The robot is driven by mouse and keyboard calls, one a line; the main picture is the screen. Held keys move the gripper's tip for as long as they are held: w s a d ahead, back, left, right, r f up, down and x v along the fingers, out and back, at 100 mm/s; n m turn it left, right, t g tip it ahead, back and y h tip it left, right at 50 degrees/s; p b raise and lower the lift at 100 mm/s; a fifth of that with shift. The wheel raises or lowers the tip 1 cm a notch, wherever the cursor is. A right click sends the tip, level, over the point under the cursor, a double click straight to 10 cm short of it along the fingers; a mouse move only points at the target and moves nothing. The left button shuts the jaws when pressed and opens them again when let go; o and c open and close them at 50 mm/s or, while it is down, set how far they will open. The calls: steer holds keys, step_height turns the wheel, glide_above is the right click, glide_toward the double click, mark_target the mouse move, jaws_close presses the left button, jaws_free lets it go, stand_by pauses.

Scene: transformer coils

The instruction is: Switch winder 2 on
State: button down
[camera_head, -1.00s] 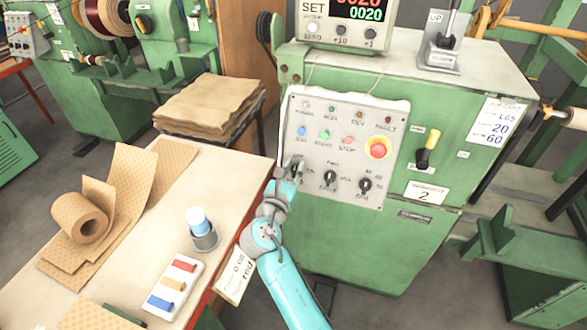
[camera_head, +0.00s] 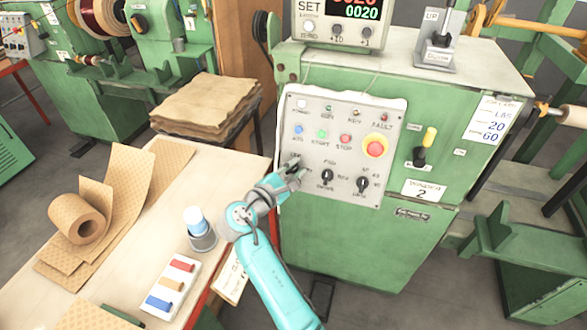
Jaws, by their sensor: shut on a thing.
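Winder 2 (camera_head: 367,245) is a green cabinet with a white label reading 2. Its pale control panel (camera_head: 316,192) carries a top row of small lamps, then blue, green and red buttons and a red mushroom button (camera_head: 375,146) on yellow. Below are black rotary knobs, a middle one (camera_head: 326,177) and a right one (camera_head: 362,184). My gripper (camera_head: 295,170) is at the panel's lower left, shut on the left rotary knob, which its fingers largely hide. The knob's pointer position cannot be read. Whether the leftmost lamp (camera_head: 301,103) is lit is unclear.
A counter display (camera_head: 352,12) on top shows lit digits. A lever box (camera_head: 437,50) stands beside it. A yellow-handled lever (camera_head: 428,140) is right of the panel.

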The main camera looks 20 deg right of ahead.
steer(key=m+g, duration=0.1)
steer(key=m, duration=0.2)
steer(key=f+m+g, duration=0.1)
steer(key=m, duration=0.1)
steer(key=shift+s+m, duration=0.1)
steer(key=shift+m, duration=0.3)
steer(key=shift+a+m+g+y, duration=0.1)
steer(key=shift+m+g+y, duration=0.4)
steer(key=shift+m, duration=0.9)
steer(key=c, duration=1.2)
jaws_free()
steer(key=shift+a, duration=0.1)
steer(key=shift+r, duration=0.1)
steer(key=v, duration=1.2)
